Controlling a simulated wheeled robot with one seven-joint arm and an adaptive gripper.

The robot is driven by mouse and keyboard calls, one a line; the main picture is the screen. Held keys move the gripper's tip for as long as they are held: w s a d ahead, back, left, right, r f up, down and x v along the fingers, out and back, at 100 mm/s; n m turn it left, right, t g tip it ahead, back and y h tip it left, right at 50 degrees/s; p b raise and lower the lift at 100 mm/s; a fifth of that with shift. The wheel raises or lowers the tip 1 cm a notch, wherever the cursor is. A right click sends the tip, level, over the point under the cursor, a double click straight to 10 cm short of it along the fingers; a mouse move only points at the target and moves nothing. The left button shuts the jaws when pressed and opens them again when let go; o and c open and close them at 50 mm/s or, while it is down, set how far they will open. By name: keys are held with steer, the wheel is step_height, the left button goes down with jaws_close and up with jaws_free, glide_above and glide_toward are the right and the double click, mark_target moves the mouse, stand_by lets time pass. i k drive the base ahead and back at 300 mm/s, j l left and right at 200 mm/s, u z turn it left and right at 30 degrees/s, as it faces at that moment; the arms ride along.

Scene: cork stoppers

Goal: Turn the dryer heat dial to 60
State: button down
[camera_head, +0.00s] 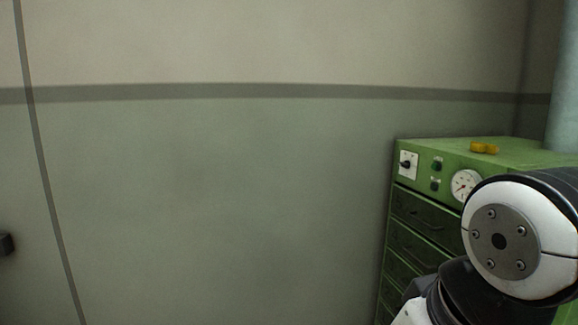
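A green cabinet, which looks like the dryer (436,195), stands at the right against the wall. On the upper left of its front is a white plate with a dark knob, which looks like the heat dial (406,164). The plate's markings are too small to read, so I cannot tell the setting. My white and black arm covers the lower right of the view, in front of the dryer. My gripper is not in view.
Beside the dial are two small dark controls (436,174) and a round white gauge (464,184), partly covered by my arm. Drawers (425,217) fill the front below. Yellow objects (484,148) lie on top. A pale column (564,80) stands at the right.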

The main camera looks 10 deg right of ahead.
mark_target(406, 164)
steer(key=i+j+z, duration=0.2)
steer(key=i, duration=0.3)
steer(key=i+z, duration=0.2)
steer(key=i, duration=0.35)
steer(key=i+j+z, duration=0.2)
steer(key=i, duration=0.25)
steer(key=j, duration=0.1)
